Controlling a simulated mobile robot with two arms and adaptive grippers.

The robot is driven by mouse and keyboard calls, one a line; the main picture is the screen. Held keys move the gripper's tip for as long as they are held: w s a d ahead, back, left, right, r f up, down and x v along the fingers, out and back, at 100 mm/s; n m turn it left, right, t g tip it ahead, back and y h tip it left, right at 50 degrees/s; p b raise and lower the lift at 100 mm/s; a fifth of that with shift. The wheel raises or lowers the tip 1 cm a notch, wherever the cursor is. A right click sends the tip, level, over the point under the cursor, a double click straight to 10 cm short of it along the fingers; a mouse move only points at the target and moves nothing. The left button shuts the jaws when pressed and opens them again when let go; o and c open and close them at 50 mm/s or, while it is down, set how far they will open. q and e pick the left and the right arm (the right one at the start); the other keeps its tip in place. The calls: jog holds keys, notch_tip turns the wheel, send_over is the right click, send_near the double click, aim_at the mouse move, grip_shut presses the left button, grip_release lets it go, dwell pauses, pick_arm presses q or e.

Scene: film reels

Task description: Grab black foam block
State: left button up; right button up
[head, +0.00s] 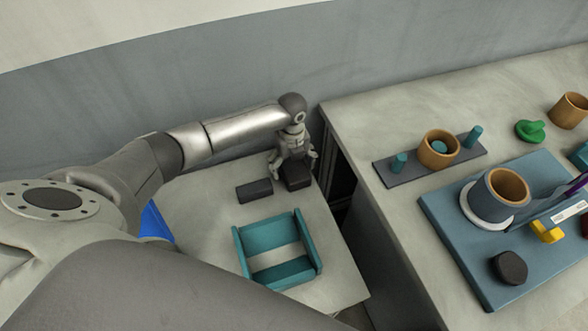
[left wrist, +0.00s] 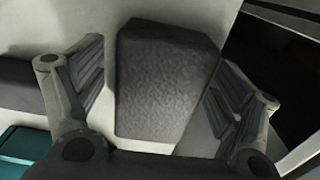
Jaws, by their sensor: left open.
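A black foam block (head: 297,177) lies on the light lower table near its back right edge. In the left wrist view the block (left wrist: 165,80) fills the middle, with a rough dark grey face. My left gripper (head: 293,168) points down right over this block. Its two fingers are spread, one on each side of the block, and pale gaps show between block and fingers at places. A second dark block (head: 254,190) lies just to the left on the same table; part of it shows at the left wrist view's left edge (left wrist: 18,85). My right gripper is not in view.
A teal open holder (head: 268,234) stands on the lower table in front of the blocks. A higher counter (head: 365,120) at right carries a blue board (head: 450,222), wooden rings, a dark knob (head: 509,267) and a green piece (head: 529,130). A dark gap separates table and counter.

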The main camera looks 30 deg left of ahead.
pick_arm(q)
jog(key=c, duration=0.9)
jog(key=shift+r, duration=0.15)
jog(key=shift+c, duration=0.2)
